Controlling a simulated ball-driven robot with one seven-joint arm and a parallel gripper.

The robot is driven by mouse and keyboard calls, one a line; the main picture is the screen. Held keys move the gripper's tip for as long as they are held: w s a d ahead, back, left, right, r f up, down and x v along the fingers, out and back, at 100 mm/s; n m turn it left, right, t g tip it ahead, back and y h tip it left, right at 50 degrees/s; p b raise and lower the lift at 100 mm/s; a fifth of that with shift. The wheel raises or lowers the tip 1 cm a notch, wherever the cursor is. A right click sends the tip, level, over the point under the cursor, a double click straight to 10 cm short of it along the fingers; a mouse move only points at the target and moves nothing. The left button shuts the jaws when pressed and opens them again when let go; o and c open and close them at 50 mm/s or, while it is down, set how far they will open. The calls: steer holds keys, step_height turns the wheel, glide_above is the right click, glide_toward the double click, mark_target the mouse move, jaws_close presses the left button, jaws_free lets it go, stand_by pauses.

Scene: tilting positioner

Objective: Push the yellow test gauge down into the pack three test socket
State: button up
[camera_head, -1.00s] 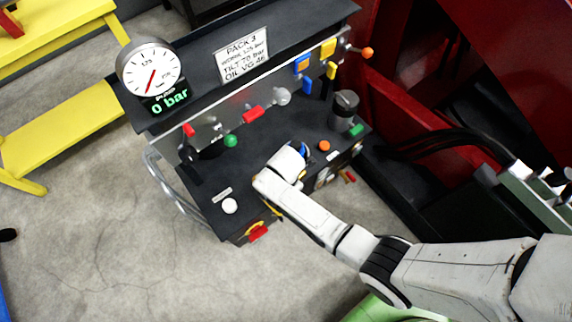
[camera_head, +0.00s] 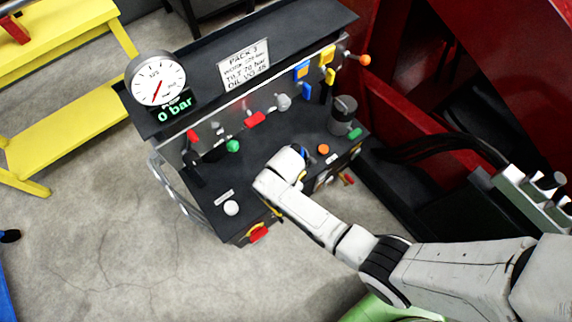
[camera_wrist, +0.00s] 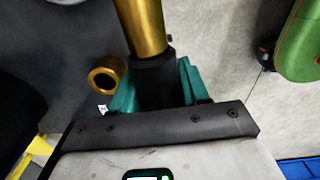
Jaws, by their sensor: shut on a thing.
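In the wrist view my gripper (camera_wrist: 157,85) has teal fingers closed on the dark sleeve of a gold-yellow cylinder (camera_wrist: 142,25), which looks like the yellow test gauge. Its far end runs out of the top of the picture, so I cannot see whether it touches anything. A brass ring with a dark hole (camera_wrist: 106,77) lies left of the fingers, apart from them; I cannot tell if it is the test socket. In the head view my wrist covers the fingers and the held thing, over the right front part of the black pack three console (camera_head: 250,160).
A round dial (camera_head: 156,82) above a green "0 bar" display stands at the console's back left, beside a PACK 3 sign (camera_head: 244,65). A dark knob (camera_head: 342,115), an orange button (camera_head: 323,149) and a white button (camera_head: 231,208) surround my wrist. Red structure (camera_head: 440,60) rises at right.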

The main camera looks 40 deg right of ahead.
step_height(320, 180, up, 11)
steer(key=shift+f+p, duration=0.2)
steer(key=shift+p, duration=0.65)
